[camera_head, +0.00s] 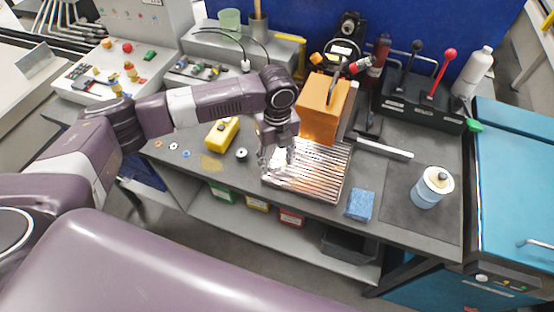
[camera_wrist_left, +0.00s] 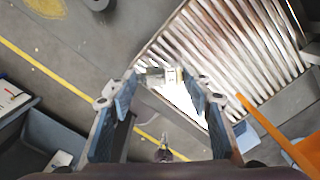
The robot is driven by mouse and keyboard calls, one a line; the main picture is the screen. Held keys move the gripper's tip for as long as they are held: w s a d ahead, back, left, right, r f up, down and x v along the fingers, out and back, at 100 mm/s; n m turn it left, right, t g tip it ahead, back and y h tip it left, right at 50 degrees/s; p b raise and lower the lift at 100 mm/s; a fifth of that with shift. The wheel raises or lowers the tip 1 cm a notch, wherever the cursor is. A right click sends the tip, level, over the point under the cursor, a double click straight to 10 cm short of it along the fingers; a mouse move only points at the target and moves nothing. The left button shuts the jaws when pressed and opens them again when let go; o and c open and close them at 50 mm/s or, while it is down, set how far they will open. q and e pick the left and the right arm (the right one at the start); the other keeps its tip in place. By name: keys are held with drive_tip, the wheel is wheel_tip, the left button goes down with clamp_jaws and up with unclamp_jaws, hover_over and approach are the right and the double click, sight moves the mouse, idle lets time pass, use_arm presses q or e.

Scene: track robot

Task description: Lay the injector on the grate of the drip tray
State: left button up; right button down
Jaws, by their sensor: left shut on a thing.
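The drip tray's slatted metal grate (camera_head: 318,178) lies flat near the front of the bench and has strong glare. My left gripper (camera_head: 275,160) hangs over the grate's left edge, pointing down. In the left wrist view, its blue fingers (camera_wrist_left: 168,100) are shut on the injector (camera_wrist_left: 160,77), a small metallic piece. Glare hides much of its body, and its exact tilt is unclear. The grate (camera_wrist_left: 225,45) fills the upper right of that view, below the fingers. I cannot tell whether the injector touches it. My right gripper is not in view.
An orange machine (camera_head: 322,108) stands right behind the grate. A blue sponge (camera_head: 360,204) and a white-blue canister (camera_head: 432,188) are to its right. A yellow block (camera_head: 221,133) and small rings are to its left. Coloured bins (camera_head: 257,203) sit on the shelf below.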

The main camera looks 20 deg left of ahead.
sight(277, 163)
use_arm(q)
drive_tip(key=shift+f, duration=0.6)
drive_tip(key=o, duration=1.3)
drive_tip(key=shift+f, duration=0.1)
drive_tip(key=shift+r+b, duration=1.6)
drive_tip(key=shift+r, duration=4.6)
